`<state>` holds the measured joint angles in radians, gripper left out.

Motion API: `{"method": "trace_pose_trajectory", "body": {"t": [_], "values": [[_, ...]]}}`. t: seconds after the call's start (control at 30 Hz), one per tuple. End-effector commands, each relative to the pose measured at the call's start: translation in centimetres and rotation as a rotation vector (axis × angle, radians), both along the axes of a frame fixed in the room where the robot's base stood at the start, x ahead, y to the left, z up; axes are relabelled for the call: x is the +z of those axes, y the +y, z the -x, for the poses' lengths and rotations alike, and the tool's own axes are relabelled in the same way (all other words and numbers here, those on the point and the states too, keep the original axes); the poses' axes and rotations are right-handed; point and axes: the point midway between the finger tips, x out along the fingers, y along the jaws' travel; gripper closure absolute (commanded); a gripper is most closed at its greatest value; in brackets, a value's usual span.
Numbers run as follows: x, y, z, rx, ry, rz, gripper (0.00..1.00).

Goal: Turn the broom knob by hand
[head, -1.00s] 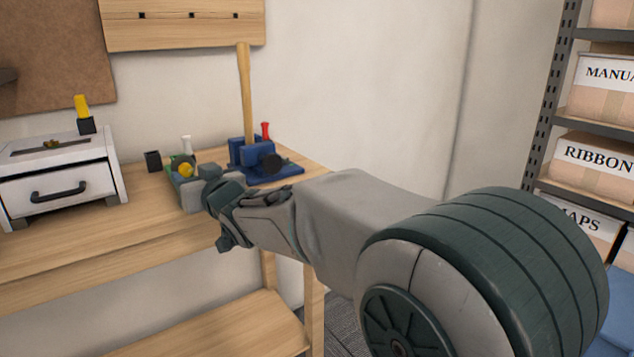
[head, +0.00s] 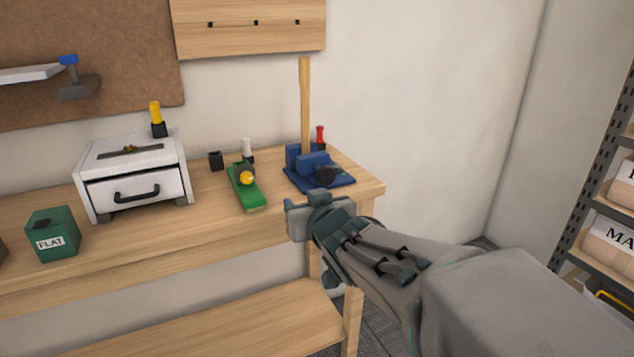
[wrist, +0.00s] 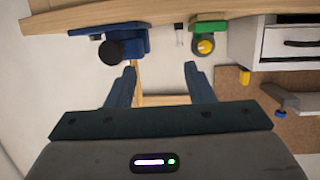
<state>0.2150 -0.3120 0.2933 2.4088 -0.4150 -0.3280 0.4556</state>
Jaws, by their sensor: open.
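A blue clamp-like fixture (head: 314,160) stands at the right end of the wooden bench, with an upright wooden stick (head: 305,105) rising from it. A round black knob (head: 327,175) is on its front. The wrist view, turned upside down, shows the blue fixture (wrist: 138,40) and its black knob (wrist: 110,52) at upper left. My gripper (head: 303,213) is in front of the bench edge, below and left of the black knob and apart from it. In the wrist view its two fingers (wrist: 160,70) are spread with nothing between them.
A green block (head: 247,190) with a yellow knob (head: 246,178) sits left of the blue fixture. A white drawer box (head: 135,178) and a green box marked FLAT (head: 53,235) stand farther left. A red-handled item (head: 320,135) is behind the fixture. Shelving (head: 600,180) is at right.

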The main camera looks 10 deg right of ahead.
Motion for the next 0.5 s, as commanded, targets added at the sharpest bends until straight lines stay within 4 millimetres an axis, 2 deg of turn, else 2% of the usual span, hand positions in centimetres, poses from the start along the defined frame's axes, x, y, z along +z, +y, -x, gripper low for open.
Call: {"method": "trace_pose_trajectory", "body": {"t": [0.03, 0.5], "values": [[0.8, -0.4, 0.3, -0.017, 0.025, 0.009, 0.52], [1.7, -4.7, 3.8, -0.168, 0.300, 0.078, 0.52]]}}
